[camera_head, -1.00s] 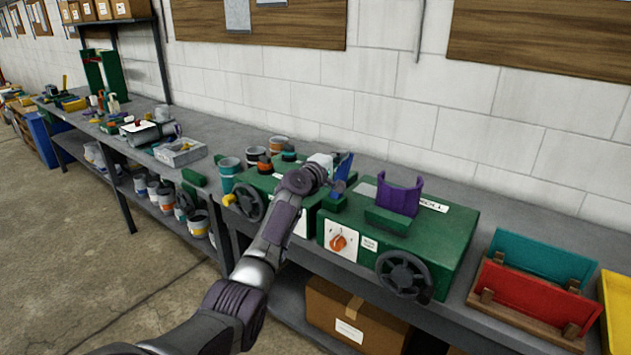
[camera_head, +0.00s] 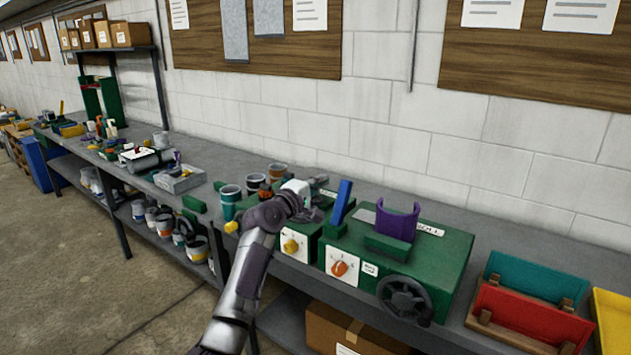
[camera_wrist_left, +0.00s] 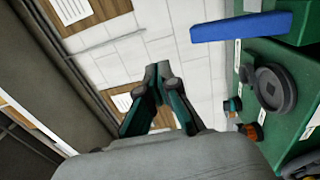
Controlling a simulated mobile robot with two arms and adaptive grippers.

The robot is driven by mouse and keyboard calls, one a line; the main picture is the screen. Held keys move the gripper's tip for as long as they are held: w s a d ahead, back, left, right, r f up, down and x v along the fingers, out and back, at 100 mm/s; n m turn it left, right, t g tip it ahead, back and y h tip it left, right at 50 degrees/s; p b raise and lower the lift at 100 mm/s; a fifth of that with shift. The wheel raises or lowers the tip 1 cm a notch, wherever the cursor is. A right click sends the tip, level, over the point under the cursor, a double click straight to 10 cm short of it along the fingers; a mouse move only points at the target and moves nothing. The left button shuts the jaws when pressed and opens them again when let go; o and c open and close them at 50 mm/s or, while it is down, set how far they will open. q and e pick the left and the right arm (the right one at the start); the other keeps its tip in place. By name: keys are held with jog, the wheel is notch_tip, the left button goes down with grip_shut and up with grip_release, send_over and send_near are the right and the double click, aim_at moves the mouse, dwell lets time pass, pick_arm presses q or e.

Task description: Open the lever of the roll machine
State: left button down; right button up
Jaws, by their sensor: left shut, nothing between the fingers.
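The roll machine (camera_head: 448,254) is a green box on the bench, with an orange knob (camera_head: 339,268) on its front and a dark handwheel (camera_head: 404,298). Its blue lever (camera_head: 341,203) stands up at the left end, leaning slightly right at the top. The lever also shows as a blue bar at the upper right of the left wrist view (camera_wrist_left: 240,27). My left gripper (camera_head: 316,212) is just left of the lever, apart from it. In the left wrist view its fingertips (camera_wrist_left: 157,72) meet, with nothing between them. My right gripper is out of view.
A purple cradle (camera_head: 398,220) sits on the roll machine. A second green machine with a yellow knob (camera_head: 291,246) stands left, partly behind my arm. Several cans (camera_head: 230,200) stand beyond it. Teal (camera_head: 537,272) and red bins (camera_head: 530,318) are at the right.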

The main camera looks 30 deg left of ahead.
pick_arm(q)
jog(key=shift+s+r, duration=0.2)
jog(key=shift+s, duration=0.3)
jog(key=shift+s+r, duration=0.2)
jog(key=shift+s, duration=0.25)
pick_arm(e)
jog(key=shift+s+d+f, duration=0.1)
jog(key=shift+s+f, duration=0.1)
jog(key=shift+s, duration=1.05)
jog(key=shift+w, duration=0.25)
